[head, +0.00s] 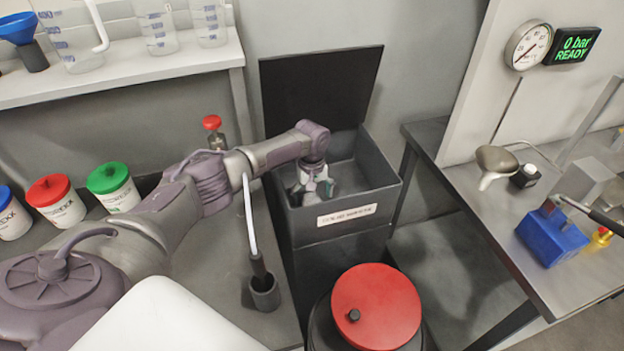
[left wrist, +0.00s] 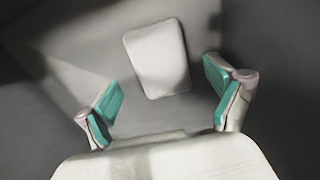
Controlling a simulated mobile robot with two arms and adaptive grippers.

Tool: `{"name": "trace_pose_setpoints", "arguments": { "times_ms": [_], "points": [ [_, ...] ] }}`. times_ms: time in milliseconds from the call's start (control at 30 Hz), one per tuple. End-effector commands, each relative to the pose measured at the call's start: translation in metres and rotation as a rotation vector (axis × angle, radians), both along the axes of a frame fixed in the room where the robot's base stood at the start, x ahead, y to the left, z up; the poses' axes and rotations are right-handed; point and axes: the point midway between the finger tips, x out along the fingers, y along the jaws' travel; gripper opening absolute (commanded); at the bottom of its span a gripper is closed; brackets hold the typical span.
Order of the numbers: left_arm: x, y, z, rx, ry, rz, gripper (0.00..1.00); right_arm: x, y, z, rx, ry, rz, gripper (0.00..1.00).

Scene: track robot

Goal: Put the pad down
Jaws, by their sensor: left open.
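The pad (left wrist: 157,57) is a pale, rounded rectangle in the left wrist view. It lies on the grey floor of an open dark bin (head: 345,222), beyond my fingertips and apart from them. My left gripper (head: 318,188) reaches down into this bin in the head view. Its two teal-padded fingers stand wide apart in the left wrist view (left wrist: 162,95), with nothing between them. In the head view the pad is hidden by the gripper and the bin's front wall. My right gripper is not in view.
The bin's black lid (head: 318,88) stands open behind. A red-lidded drum (head: 376,305) stands in front of the bin. Jars with coloured lids (head: 113,187) and a brush in a holder (head: 264,292) are left. A bench with a blue block (head: 550,238) is right.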

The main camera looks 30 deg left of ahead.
Motion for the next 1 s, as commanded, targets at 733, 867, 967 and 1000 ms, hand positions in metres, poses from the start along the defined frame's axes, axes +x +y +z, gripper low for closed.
{"name": "trace_pose_setpoints", "arguments": {
  "times_ms": [733,867,967,1000],
  "points": [
    [0.0,0.001,0.093,-0.001,-0.001,0.0,0.93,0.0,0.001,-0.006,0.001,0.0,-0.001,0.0],
    [0.0,0.001,0.093,-0.001,-0.001,0.0,0.93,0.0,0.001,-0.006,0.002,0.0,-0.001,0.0],
    [0.0,0.001,0.093,-0.001,-0.001,0.0,0.93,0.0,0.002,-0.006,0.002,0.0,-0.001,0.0],
    [0.0,0.001,0.093,-0.001,-0.001,0.0,0.93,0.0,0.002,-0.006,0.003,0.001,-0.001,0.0]
  ]
}}
